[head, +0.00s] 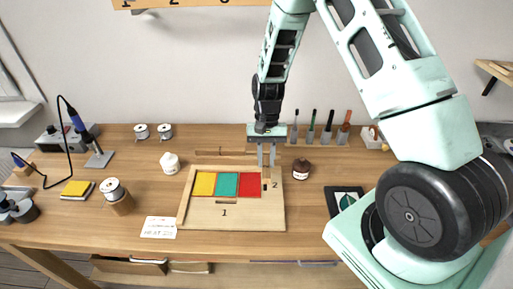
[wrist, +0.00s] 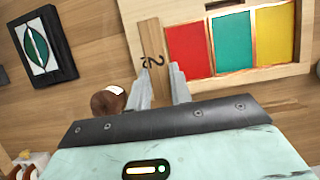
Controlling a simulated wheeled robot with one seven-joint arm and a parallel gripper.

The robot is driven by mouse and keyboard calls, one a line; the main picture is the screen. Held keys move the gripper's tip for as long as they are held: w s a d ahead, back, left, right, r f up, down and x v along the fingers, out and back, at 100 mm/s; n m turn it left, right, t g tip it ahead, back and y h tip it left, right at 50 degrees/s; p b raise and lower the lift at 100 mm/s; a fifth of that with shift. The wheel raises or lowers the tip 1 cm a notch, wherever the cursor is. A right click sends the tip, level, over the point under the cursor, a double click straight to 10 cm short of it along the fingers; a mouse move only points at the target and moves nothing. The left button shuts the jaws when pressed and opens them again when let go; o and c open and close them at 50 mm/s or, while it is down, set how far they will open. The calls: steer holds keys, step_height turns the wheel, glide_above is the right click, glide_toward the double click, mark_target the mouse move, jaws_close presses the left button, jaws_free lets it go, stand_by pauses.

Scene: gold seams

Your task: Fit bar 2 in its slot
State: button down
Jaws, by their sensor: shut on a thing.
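My gripper (head: 266,164) points straight down at the back right corner of the light wooden board (head: 250,217). In the wrist view its fingers (wrist: 160,88) are shut on a slim brown wooden bar (wrist: 149,32), bar 2. The bar runs along the board's side beside the red panel (head: 249,184). A figure 2 shows there in both views. A small dark notch shows beside the red panel in the head view. The fingers hide part of the bar, and I cannot tell whether it is seated or just above the board.
Teal (head: 227,184) and yellow (head: 204,183) panels lie beside the red one. A thin brown bar (head: 225,153) lies behind the board. A small dark brown jar (head: 301,169) stands close right of my gripper, and a white jar (head: 170,163) stands left. Upright tools (head: 327,128) stand at the back.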

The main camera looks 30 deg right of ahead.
steer(key=shift+f+b, duration=1.75)
steer(key=shift+f, duration=0.35)
steer(key=shift+p, duration=0.3)
steer(key=shift+f, duration=0.9)
stand_by(2.0)
steer(key=c, duration=0.7)
jaws_free()
steer(key=shift+r, duration=0.1)
steer(key=shift+r+p, duration=2.65)
steer(key=shift+r, duration=0.8)
steer(key=shift+a, duration=0.1)
